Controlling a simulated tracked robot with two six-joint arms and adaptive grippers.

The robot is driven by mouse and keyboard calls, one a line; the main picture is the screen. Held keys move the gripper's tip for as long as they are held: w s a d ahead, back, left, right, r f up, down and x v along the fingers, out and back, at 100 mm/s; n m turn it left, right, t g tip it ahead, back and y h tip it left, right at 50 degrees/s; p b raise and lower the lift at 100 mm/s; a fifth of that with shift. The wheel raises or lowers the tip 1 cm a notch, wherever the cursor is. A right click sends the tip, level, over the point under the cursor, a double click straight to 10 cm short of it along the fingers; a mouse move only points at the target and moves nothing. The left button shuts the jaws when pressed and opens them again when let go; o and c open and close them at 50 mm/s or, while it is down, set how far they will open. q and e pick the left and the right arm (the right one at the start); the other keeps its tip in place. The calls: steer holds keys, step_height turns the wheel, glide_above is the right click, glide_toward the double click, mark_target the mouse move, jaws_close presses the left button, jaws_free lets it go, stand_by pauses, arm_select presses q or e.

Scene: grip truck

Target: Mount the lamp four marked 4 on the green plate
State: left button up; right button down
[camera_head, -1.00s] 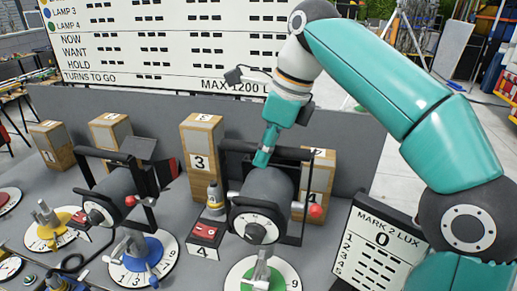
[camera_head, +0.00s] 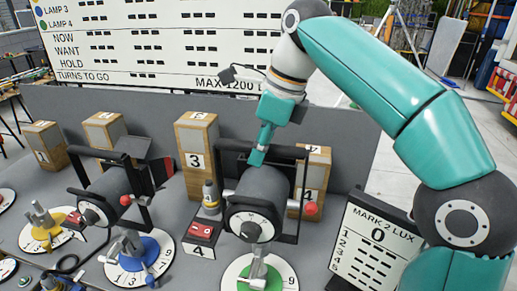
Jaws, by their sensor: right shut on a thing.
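A dark cylindrical lamp (camera_head: 257,194) in a black yoke frame with a red knob is at the centre, its round front face towards me. A red-topped box marked 4 (camera_head: 202,230) is beside it; I cannot read a number on the lamp itself. My right gripper (camera_head: 258,157) reaches down from above and is shut at the top of the lamp, which hides its fingertips. The green plate (camera_head: 274,279), on a white numbered dial, lies below the lamp with a grey metal clamp on it. I cannot tell whether clamp and lamp touch. My left gripper is not in view.
Another lamp (camera_head: 108,189) stands left, above a blue plate (camera_head: 147,257) and a yellow plate (camera_head: 42,240). Wooden blocks, one marked 3 (camera_head: 196,161), stand behind, before a grey wall. A lux display (camera_head: 374,245) reading 0 is at right. A cable lies at front left.

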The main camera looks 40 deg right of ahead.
mark_target(261, 181)
steer(key=shift+f+b, duration=1.45)
steer(key=shift+f, duration=0.7)
stand_by(0.5)
steer(key=shift+f+b, duration=0.8)
steer(key=shift+f, duration=0.6)
steer(key=c, duration=1)
jaws_free()
steer(key=shift+o, duration=0.3)
steer(key=shift+f, duration=0.2)
steer(key=shift+v, duration=3.4)
steer(key=shift+d+r, duration=0.15)
steer(key=shift+r, duration=0.25)
